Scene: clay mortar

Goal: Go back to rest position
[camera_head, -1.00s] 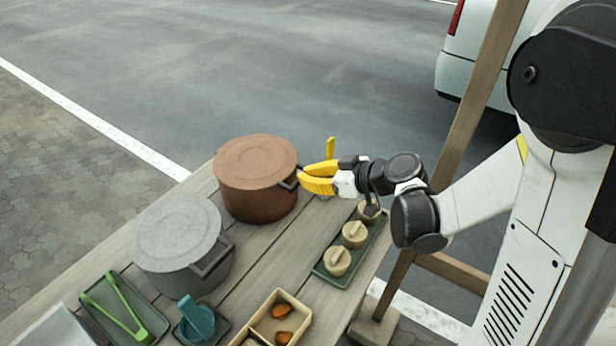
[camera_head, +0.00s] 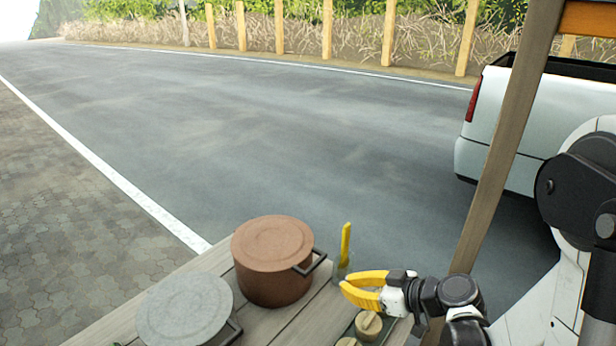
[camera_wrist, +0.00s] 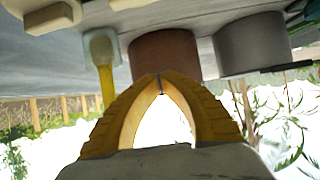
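My gripper (camera_head: 343,284) is to the right of the brown lidded pot (camera_head: 272,260), by the table's far right corner. Its yellow fingers meet at the tips in the wrist view (camera_wrist: 160,76), with an empty arch between them. It appears shut and holds nothing. The pot's dark handle lies to the left of the fingertips, apparently apart from them. The brown pot also shows beyond the fingertips in the upside-down wrist view (camera_wrist: 164,52).
A grey lidded pot (camera_head: 185,308) stands in front of the brown one. A yellow-handled utensil (camera_head: 345,245) stands upright in a small clear holder behind my gripper. Round beige lidded pieces (camera_head: 368,324) sit below it. A slanted wooden post (camera_head: 507,140) rises at right.

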